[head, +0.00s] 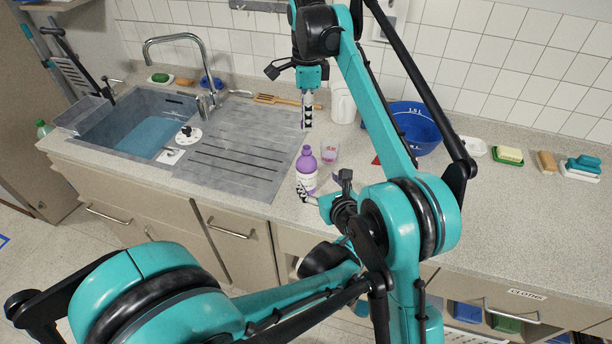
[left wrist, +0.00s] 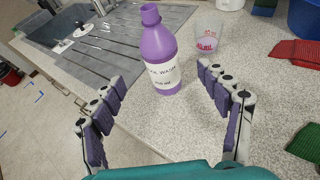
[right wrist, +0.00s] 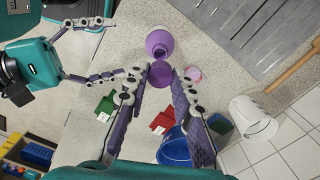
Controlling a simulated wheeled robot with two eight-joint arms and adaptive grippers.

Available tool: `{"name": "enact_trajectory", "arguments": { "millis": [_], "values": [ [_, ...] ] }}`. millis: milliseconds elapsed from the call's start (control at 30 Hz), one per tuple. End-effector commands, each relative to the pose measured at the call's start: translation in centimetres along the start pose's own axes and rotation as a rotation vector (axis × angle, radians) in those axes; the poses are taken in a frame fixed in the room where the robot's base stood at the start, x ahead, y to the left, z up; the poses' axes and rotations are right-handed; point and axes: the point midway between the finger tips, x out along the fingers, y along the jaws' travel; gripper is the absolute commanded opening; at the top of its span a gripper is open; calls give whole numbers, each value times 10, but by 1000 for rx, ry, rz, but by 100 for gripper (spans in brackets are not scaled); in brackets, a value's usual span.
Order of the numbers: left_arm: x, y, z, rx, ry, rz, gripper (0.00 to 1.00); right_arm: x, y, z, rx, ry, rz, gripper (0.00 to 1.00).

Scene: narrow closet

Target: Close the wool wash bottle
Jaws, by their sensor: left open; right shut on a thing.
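The purple wool wash bottle (head: 307,172) stands upright on the counter, its neck open in the left wrist view (left wrist: 158,45) and the right wrist view (right wrist: 158,43). My left gripper (head: 305,193) is open, its fingers spread around the near side of the bottle; contact is not clear. My right gripper (head: 307,122) is above and behind the bottle, pointing down. It is shut on a round purple cap (right wrist: 162,75), seen between its fingertips in the right wrist view. The cap is apart from the bottle neck and mostly hidden in the head view.
A clear cup with red print (head: 329,153) stands close to the right of the bottle. A white container (head: 342,104) and a blue bucket (head: 415,128) stand behind. The grey drainboard (head: 235,160) and sink (head: 130,125) lie left.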

Motion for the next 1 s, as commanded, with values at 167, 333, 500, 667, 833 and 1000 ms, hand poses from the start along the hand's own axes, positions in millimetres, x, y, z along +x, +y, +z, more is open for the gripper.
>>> {"name": "enact_trajectory", "arguments": {
  "millis": [167,333,500,667,833,1000],
  "values": [
    [34,1,0,-3,0,3,76,0,0,0,0,0,0,16],
    [67,1,0,-3,1,2,76,0,0,0,0,0,0,16],
    [90,0,0,-2,0,0,76,0,0,0,0,0,0,16],
    [102,1,0,-1,1,0,76,0,0,0,0,0,0,16],
    [105,0,0,-1,1,-2,76,0,0,0,0,0,0,16],
    [104,0,0,-1,1,-2,76,0,0,0,0,0,0,16]
  ]
}}
